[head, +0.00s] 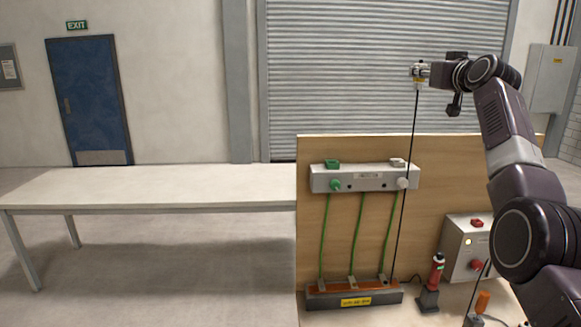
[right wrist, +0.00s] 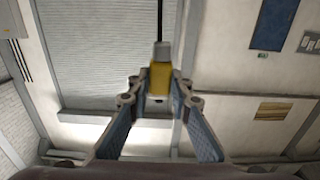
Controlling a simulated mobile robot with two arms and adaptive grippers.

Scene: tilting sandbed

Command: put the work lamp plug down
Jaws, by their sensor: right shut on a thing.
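My right gripper (head: 421,72) is raised high above the wooden board at the right of the head view. It is shut on the work lamp plug (head: 419,80), of which only a small yellow part shows there. In the right wrist view the plug (right wrist: 160,77) is yellow with a grey end, held between the two fingertips. A black cord (head: 411,135) hangs from the plug down past the right end of the grey socket strip (head: 363,184) to the dark base box (head: 330,300). My left gripper is not in view.
A red-and-black tool (head: 437,270) and a grey box (head: 462,262) with a lit lamp stand at the right. The long white table (head: 150,185) is bare.

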